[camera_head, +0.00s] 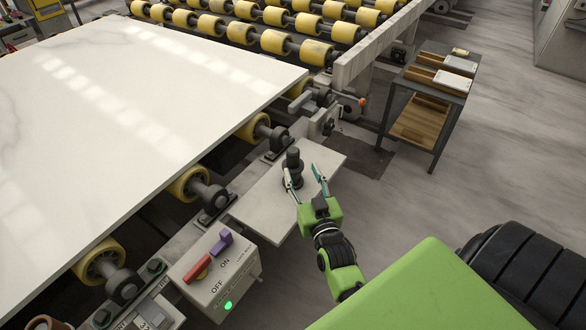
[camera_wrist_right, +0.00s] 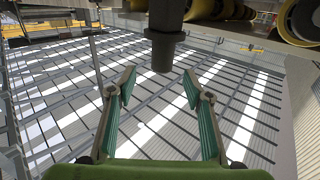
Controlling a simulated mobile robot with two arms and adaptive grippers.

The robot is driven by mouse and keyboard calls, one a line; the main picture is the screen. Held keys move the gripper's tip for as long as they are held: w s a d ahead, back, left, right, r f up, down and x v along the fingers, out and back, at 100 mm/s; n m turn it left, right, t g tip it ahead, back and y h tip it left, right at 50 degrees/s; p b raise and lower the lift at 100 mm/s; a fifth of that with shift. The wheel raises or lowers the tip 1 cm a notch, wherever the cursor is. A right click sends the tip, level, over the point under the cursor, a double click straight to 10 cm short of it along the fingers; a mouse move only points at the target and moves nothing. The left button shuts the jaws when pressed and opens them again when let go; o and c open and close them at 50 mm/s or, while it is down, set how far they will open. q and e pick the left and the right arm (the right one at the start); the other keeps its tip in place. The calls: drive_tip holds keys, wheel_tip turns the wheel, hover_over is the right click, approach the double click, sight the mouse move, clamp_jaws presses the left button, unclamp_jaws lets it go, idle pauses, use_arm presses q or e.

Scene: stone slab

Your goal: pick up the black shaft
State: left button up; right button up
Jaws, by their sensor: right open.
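The black shaft (camera_head: 293,159) stands upright on a small pale shelf (camera_head: 262,205) beside the stone slab, with a wider dark base below it. My right gripper (camera_head: 303,174) comes in from the lower right at the shaft, its two fingers spread and empty. In the head view one fingertip overlaps the shaft's base; whether it touches cannot be told. In the right wrist view the shaft (camera_wrist_right: 165,45) shows at the top centre, beyond the open fingertips of the gripper (camera_wrist_right: 160,92) and between their lines. My left gripper is not in view.
The large white stone slab (camera_head: 130,130) lies on yellow rollers at the left. A switch box (camera_head: 215,270) with red and purple levers stands near the front of the shelf. A dark cart (camera_head: 437,90) with wooden trays is at the upper right. Open floor lies right of the shelf.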

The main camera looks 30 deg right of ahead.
sight(295, 158)
drive_tip(key=x, duration=0.3)
drive_tip(key=shift+w, duration=0.1)
drive_tip(key=shift+p+x, duration=0.4)
drive_tip(key=shift+x, duration=2.3)
drive_tip(key=shift+a+r, duration=0.15)
clamp_jaws()
